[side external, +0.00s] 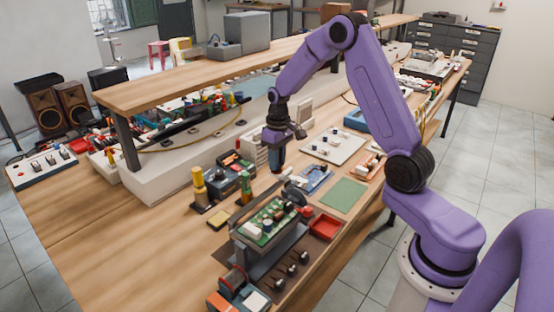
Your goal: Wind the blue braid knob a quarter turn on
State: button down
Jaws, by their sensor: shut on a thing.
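My gripper (278,164) points straight down over the middle of the bench, just behind the blue circuit board (316,180). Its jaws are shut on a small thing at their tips. The fingers hide most of it, and it looks like the blue braid knob, but its shape and any mark on it are too small to make out. I cannot tell how far it is turned.
A white panel with knobs (333,147) and a green mat (344,195) lie right. A raised shelf (180,88) runs behind.

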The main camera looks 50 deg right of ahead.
jog(key=m, duration=0.7)
dwell(0.6)
jog(key=c, duration=1.2)
grip_release()
jog(key=shift+r, duration=0.15)
jog(key=r, duration=1.7)
jog(key=shift+s+d+r, duration=0.1)
jog(key=shift+s+d, duration=0.15)
jog(key=shift+d, duration=0.05)
